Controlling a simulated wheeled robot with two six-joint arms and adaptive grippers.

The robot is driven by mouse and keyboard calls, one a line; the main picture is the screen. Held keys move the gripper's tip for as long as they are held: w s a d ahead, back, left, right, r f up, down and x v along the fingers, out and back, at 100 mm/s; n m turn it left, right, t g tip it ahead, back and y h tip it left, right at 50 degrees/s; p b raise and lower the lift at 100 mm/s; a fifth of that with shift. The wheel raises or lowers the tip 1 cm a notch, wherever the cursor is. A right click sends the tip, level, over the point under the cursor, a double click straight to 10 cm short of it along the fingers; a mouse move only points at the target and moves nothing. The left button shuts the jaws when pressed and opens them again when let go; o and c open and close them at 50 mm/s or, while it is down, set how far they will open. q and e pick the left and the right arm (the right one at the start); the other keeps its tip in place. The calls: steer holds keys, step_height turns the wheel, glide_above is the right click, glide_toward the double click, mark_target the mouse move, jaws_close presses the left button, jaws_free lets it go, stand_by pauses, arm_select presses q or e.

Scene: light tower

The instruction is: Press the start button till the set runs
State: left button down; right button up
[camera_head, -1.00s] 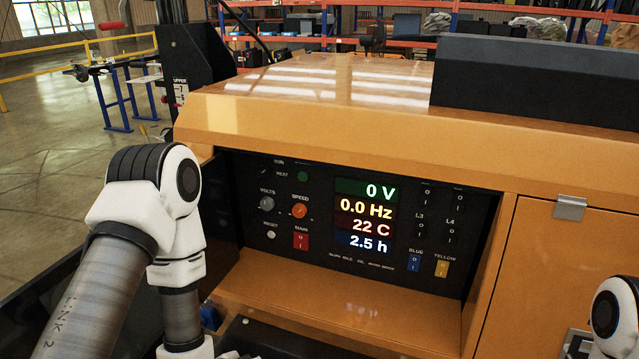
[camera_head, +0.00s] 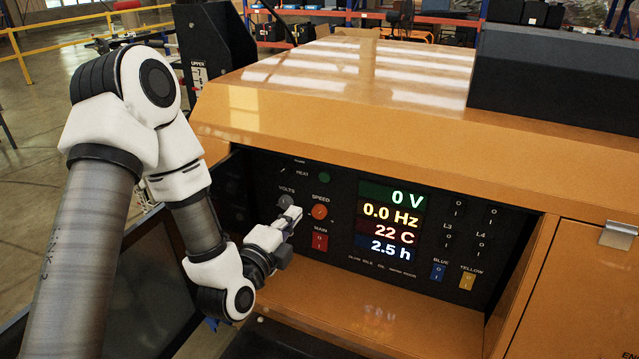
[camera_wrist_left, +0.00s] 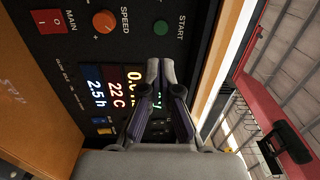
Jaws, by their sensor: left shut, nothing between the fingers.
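The green start button (camera_head: 323,178) is on the upper part of the black control panel (camera_head: 345,268), above the orange speed knob (camera_head: 320,211). In the left wrist view the green button (camera_wrist_left: 161,27) has the label START beside it. My left gripper (camera_head: 293,213) is shut and empty in front of the panel, near the volts knob (camera_head: 286,200), below and left of the start button. In the wrist view the closed fingertips (camera_wrist_left: 160,66) are apart from the button in the picture. The display (camera_head: 391,222) reads 0 V, 0.0 Hz, 22 C and 2.5 h. My right gripper is out of view.
A red main switch (camera_head: 320,242) sits below the speed knob. Blue (camera_head: 437,272) and yellow (camera_head: 467,281) switches are at the panel's lower right. The panel is recessed in the orange housing (camera_head: 400,140), with a ledge below it.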

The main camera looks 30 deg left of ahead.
mark_target(324, 179)
arm_select(q)
steer(key=w+p, duration=0.1)
steer(key=w, duration=0.3)
steer(key=w+p, duration=0.1)
steer(key=w, duration=0.3)
steer(key=w+p, duration=0.2)
steer(key=w, duration=0.2)
steer(key=shift+w+a+r, duration=0.1)
steer(key=shift+w+a, duration=0.1)
steer(key=shift+a, duration=0.15)
steer(key=shift+w, duration=0.25)
steer(key=shift+w, duration=0.1)
